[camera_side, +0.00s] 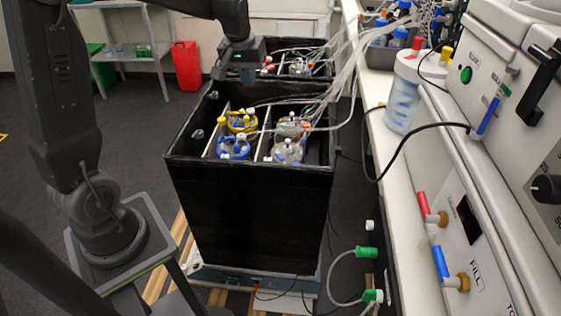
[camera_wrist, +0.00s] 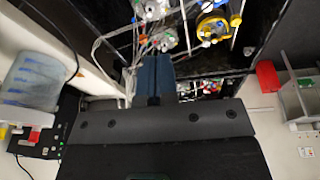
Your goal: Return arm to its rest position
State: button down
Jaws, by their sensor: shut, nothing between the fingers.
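My gripper (camera_side: 246,76) is in the side view, above the back edge of the near black shaker box (camera_side: 245,205). It is shut and empty. In the wrist view its fingers (camera_wrist: 153,72) are together and point toward the box and its vessels. Inside the near box stand bottles with yellow caps (camera_side: 242,121), blue caps (camera_side: 233,147) and clear bodies (camera_side: 287,151), apart from the gripper. My arm reaches over from the left.
A second black box (camera_side: 290,46) with more bottles stands behind. Clear tubes (camera_side: 325,95) run from the boxes to the bench at right. A black cable (camera_side: 405,140) loops beside the bench. A red can (camera_side: 187,66) and a shelf (camera_side: 128,55) stand at the back left.

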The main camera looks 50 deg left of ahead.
jog(key=s+d+r+m+t, duration=0.1)
jog(key=s+d+r+m, duration=0.1)
jog(key=s+d, duration=0.6)
jog(key=s+d+r+m+t+h, duration=0.1)
jog(key=s+d+r+m+t, duration=0.1)
jog(key=s+d+m, duration=0.3)
jog(key=s+d, duration=0.3)
jog(key=s, duration=0.4)
jog(key=shift+s+d+m, duration=0.3)
jog(key=shift+s, duration=0.1)
jog(key=w+a+f+n+g+y, duration=0.3)
jog(key=w+a+n, duration=0.5)
jog(key=w+a, duration=0.85)
jog(key=w+a+f+n+g, duration=0.1)
jog(key=w+a+f+n, duration=0.2)
jog(key=a+f, duration=0.6)
jog(key=w+a+f+n+g, duration=0.1)
jog(key=w+a+f+n, duration=0.2)
jog(key=a+f, duration=0.7)
jog(key=shift+w+a+n, duration=0.2)
jog(key=shift+w+n, duration=0.2)
jog(key=shift+w, duration=0.25)
